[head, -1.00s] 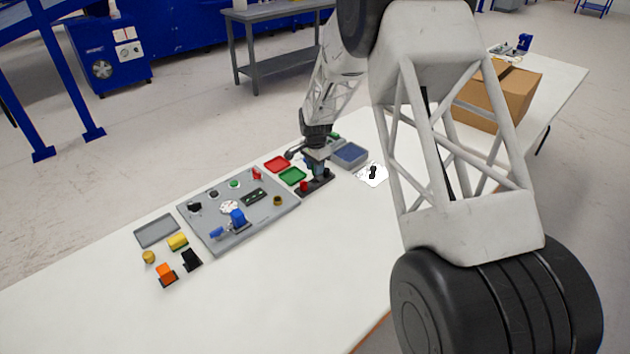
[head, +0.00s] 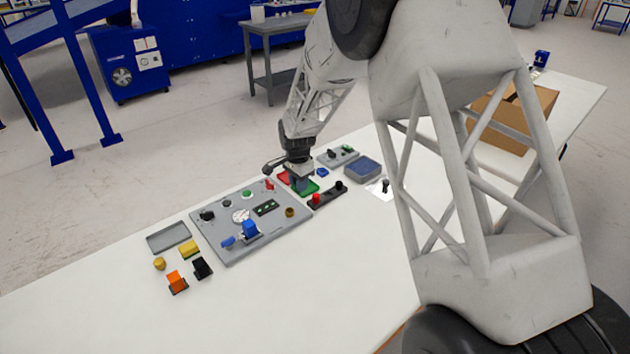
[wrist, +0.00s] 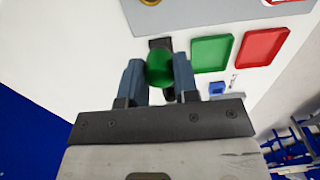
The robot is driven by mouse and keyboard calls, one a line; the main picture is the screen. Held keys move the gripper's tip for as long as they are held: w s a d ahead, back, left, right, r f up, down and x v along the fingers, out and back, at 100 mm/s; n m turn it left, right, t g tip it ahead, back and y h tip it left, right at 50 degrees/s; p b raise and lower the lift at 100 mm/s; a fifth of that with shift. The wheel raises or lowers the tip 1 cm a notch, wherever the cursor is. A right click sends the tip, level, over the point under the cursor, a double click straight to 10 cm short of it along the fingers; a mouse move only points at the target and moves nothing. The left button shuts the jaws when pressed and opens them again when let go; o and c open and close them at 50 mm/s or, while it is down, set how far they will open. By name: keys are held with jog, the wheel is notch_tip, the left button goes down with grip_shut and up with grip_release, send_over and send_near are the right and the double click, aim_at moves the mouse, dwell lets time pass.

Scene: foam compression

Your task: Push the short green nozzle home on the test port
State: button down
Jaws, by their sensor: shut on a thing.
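My gripper (head: 300,181) is above the small trays just right of the grey panel (head: 228,238) in the head view. In the wrist view my gripper (wrist: 158,82) is shut on a rounded green part, the green nozzle (wrist: 160,68), seen end-on between the two fingers. The nozzle is hidden in the head view. The panel carries several fittings, among them a brass ring (head: 290,212), a green button (head: 247,194) and a blue valve-like part (head: 250,229). I cannot tell which fitting is the test port. The nozzle is apart from the panel.
A black rack (head: 327,196) with a red and a black part stands right of the panel. Green (wrist: 212,52) and red (wrist: 263,46) trays lie near the gripper. A blue-lined tray (head: 362,168) is farther right. Loose yellow, orange and black parts lie at the left. The front table is clear.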

jog(key=s+a, duration=0.1)
jog(key=s+a+r, duration=0.1)
jog(key=s+a, duration=0.1)
jog(key=shift+s+r, duration=0.15)
jog(key=shift+r, duration=0.1)
jog(key=shift+f, duration=0.15)
jog(key=shift+f, duration=2.95)
jog(key=shift+f, duration=0.95)
jog(key=c, duration=0.8)
grip_release()
jog(key=shift+r, duration=3.85)
